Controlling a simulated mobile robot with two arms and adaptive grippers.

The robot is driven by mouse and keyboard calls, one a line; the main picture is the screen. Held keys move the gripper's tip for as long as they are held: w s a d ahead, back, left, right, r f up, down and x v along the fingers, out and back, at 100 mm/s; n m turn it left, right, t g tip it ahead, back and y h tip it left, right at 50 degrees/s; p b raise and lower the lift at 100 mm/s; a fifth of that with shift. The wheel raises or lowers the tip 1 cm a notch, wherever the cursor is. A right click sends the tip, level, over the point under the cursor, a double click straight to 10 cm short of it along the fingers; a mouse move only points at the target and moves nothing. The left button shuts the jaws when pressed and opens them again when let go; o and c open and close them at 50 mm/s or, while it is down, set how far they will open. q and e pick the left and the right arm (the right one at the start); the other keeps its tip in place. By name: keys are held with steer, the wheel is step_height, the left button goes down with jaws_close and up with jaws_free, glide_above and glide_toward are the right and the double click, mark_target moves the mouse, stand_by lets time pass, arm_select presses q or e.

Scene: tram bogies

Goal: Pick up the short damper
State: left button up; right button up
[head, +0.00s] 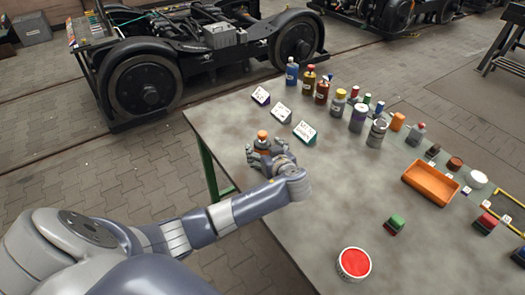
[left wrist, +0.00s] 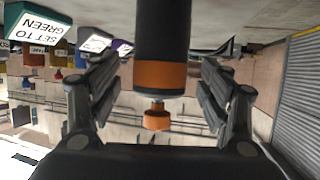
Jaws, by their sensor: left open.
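The short damper, as it appears, is a dark cylinder with an orange band and an orange knob. Its orange top (head: 262,134) shows in the head view near the table's left edge. In the left wrist view, where the scene looks upside down, the damper (left wrist: 161,75) is at the middle. My left gripper (head: 263,150) is open around it, with one finger on each side. In the left wrist view a gap shows between the damper and each finger of the gripper (left wrist: 160,98). The palm hides part of the damper in the head view. My right gripper is out of view.
The grey table (head: 330,200) carries several bottles (head: 322,92) along its back and white cards (head: 305,132) behind the gripper. An orange tray (head: 431,183) is at the right. A red round button (head: 354,263) is at the front. The table's middle is clear.

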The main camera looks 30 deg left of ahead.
arm_select(q)
steer(key=shift+x, duration=0.9)
steer(key=shift+w+a+f, duration=0.1)
steer(key=shift+a, duration=0.05)
steer(key=c, duration=1.2)
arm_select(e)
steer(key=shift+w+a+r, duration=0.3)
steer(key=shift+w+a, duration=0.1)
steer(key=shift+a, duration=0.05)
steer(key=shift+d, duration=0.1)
